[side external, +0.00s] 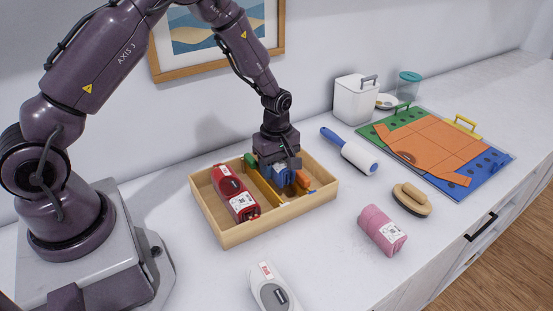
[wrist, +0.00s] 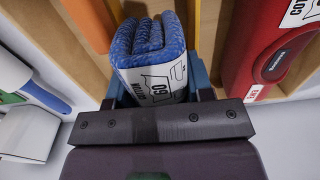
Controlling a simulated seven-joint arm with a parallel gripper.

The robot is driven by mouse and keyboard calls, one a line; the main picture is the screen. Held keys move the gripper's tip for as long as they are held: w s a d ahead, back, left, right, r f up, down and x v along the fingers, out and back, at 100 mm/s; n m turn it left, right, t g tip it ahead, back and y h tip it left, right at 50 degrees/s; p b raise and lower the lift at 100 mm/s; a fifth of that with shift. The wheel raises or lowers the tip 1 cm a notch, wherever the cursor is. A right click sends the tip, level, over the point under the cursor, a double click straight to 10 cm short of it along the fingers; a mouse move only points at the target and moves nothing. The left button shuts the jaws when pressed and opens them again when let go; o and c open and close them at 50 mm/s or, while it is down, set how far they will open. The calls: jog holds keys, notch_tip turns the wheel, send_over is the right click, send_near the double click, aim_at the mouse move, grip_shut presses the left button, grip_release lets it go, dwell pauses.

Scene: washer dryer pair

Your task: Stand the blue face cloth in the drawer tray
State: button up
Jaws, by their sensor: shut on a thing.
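The blue face cloth (wrist: 150,45) is a folded, textured bundle with a white printed label. In the wrist view it is between the fingers of my gripper (wrist: 155,85), which is shut on it. In the side view my gripper (side external: 277,168) points down into the right part of the wooden drawer tray (side external: 270,227), and the cloth (side external: 284,178) shows only in part below it. The cloth is at a compartment between wooden dividers. Whether it touches the tray floor cannot be told.
A red labelled pack (side external: 236,195) lies in the tray's left compartment. Orange (side external: 302,180) and green (side external: 249,160) items are also in the tray. A lint roller (side external: 350,152), pink roll (side external: 381,230), brush (side external: 411,199) and white bottle (side external: 272,288) lie around it.

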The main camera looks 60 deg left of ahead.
jog(key=shift+f, duration=0.2)
jog(key=o, duration=0.9)
jog(key=shift+o, duration=0.3)
jog(key=shift+r, duration=3.55)
jog(key=shift+s+f+m, duration=0.15)
jog(key=shift+s+m, duration=0.1)
jog(key=shift+m, duration=0.65)
jog(key=s+d+r+m+t, duration=0.2)
jog(key=s+r+m, duration=0.6)
jog(key=s+r, duration=0.2)
jog(key=s+d+r+m+t, duration=0.3)
jog(key=s+r+m, duration=0.5)
jog(key=r, duration=0.5)
jog(key=s, duration=0.2)
jog(key=shift+s+d+t, duration=0.3)
jog(key=shift+s+d, duration=0.05)
jog(key=shift+s, duration=0.05)
